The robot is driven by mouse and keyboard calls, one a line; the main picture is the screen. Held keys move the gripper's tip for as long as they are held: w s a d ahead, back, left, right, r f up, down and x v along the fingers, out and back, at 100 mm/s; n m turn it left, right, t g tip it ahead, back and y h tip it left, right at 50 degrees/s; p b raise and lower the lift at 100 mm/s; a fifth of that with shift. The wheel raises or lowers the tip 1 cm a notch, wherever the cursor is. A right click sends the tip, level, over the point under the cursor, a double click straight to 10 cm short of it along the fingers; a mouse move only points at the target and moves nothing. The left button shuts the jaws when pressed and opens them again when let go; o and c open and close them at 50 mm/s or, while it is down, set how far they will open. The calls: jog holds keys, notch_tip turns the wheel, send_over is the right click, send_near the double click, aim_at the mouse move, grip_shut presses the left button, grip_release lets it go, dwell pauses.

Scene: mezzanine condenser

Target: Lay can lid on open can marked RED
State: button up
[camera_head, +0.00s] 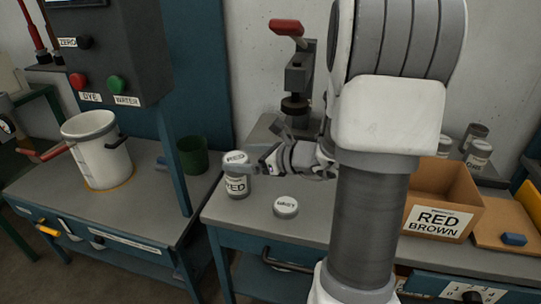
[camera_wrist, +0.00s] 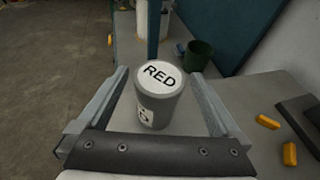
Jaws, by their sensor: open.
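The can marked RED (camera_head: 237,187) stands upright near the left edge of the grey bench. A pale lid (camera_head: 235,158) lies on its top. In the wrist view the lid (camera_wrist: 160,77) reads RED and looks flat on the can (camera_wrist: 153,111), with no clear gap. My gripper (camera_head: 254,165) is just right of the can at lid height. In the wrist view my gripper (camera_wrist: 159,73) is open, with one finger on each side of the can and lid. Neither finger clearly touches them. The can's open mouth is hidden under the lid.
Another round lid (camera_head: 286,206) lies on the bench. A red-handled press (camera_head: 298,75) stands behind. A cardboard box (camera_head: 441,203) marked RED BROWN is to the right. A white pot (camera_head: 98,152) and green cup (camera_head: 193,155) are on the left bench, beyond a gap.

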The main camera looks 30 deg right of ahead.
jog(key=p+v, duration=0.3)
jog(key=v, duration=1.3)
jog(key=shift+s, duration=0.25)
jog(key=shift+r, duration=0.1)
